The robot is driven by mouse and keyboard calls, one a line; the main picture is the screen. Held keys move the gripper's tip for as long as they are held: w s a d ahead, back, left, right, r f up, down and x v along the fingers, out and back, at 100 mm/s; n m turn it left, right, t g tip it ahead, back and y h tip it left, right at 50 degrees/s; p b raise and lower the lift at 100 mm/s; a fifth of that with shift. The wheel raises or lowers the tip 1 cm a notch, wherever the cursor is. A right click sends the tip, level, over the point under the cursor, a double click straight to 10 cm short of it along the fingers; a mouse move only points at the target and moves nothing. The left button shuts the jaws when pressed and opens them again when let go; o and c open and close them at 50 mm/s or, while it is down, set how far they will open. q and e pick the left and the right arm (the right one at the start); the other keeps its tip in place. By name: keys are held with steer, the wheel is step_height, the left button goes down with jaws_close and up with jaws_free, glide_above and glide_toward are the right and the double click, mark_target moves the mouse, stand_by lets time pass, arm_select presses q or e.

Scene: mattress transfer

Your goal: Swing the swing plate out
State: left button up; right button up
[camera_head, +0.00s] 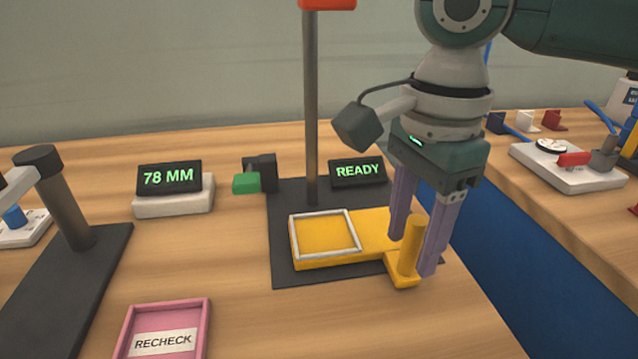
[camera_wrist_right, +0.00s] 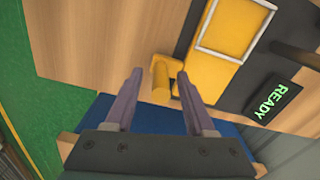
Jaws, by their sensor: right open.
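The yellow swing plate (camera_head: 375,228) lies on a dark base mat, with a square pale-rimmed frame (camera_head: 325,235) on its left part. An upright yellow handle peg (camera_head: 411,247) stands at its right front end. My right gripper (camera_head: 415,255) is open, pointing down, with its purple fingers on either side of the peg in the head view. In the right wrist view the plate (camera_wrist_right: 212,75) and the peg (camera_wrist_right: 162,78) show near the open fingers (camera_wrist_right: 158,85). Whether a finger touches the peg I cannot tell. My left gripper is not in view.
A dark post (camera_head: 311,110) rises behind the plate. A READY display (camera_head: 357,172) stands behind it, and a 78 MM display (camera_head: 170,180) to the left. A pink RECHECK tray (camera_head: 165,335) sits front left. A blue gap (camera_head: 500,260) separates the right-hand table.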

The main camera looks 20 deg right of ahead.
steer(key=shift+f, duration=0.15)
jaws_close()
stand_by(0.4)
stand_by(1.0)
